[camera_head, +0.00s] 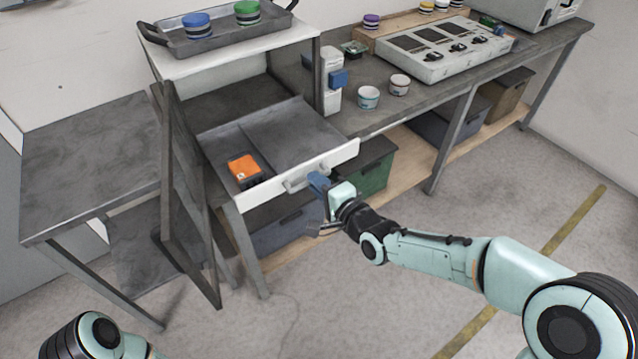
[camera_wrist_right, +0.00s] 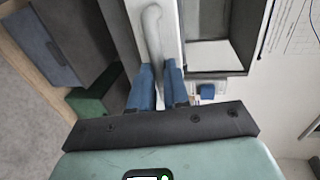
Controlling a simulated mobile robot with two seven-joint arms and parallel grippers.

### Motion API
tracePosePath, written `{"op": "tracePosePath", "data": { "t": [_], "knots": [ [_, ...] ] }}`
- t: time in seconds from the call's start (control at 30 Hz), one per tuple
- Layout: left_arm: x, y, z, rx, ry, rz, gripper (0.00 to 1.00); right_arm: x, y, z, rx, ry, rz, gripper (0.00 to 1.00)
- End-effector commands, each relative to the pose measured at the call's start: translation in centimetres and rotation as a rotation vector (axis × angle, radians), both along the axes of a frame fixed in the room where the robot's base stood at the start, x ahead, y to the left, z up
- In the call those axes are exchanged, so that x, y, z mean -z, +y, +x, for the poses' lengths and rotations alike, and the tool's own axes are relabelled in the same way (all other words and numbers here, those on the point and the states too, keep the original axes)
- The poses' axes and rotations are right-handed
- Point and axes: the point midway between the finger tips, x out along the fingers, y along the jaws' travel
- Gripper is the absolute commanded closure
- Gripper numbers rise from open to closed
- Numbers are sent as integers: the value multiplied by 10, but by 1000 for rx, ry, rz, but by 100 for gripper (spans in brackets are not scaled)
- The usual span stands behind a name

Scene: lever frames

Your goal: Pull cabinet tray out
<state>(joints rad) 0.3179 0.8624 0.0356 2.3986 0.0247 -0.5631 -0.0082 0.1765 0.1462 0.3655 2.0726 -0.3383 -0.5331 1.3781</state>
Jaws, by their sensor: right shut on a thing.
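The cabinet tray (camera_head: 290,140) is a grey drawer with a white front, standing out of the cabinet in the head view. A white handle (camera_head: 304,178) is on its front; it also shows in the right wrist view (camera_wrist_right: 154,38). My right gripper (camera_head: 318,183) is at the handle's right part. In the right wrist view its blue fingers (camera_wrist_right: 161,82) are shut on the handle, one on each side. An orange box (camera_head: 244,168) lies in the tray's left compartment. My left gripper is out of view; only part of my left arm shows at the bottom left.
An open cabinet door (camera_head: 188,190) stands left of the tray. A grey side table (camera_head: 90,160) is farther left. A green bin (camera_head: 372,168) is on the shelf below right. The bench (camera_head: 430,100) carries cups and a control panel. The floor in front is clear.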

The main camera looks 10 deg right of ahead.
Motion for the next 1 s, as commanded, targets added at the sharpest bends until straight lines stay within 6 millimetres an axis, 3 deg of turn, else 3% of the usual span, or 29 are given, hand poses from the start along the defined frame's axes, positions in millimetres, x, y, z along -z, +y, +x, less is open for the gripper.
{"op": "tracePosePath", "data": {
  "t": [0.23, 0.27, 0.33, 0.73, 1.0],
  "knots": [
    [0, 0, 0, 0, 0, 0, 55, -1, -1, 1, 2, -2, 0, 100],
    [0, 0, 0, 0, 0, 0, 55, -1, -1, 0, 2, -2, 0, 81],
    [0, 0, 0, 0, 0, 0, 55, -1, -1, 0, 2, -2, 0, 59],
    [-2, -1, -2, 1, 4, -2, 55, -3, -3, -6, 2, -1, -1, 59],
    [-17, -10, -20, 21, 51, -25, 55, -15, -23, -53, 3, -2, -3, 59]
  ]
}}
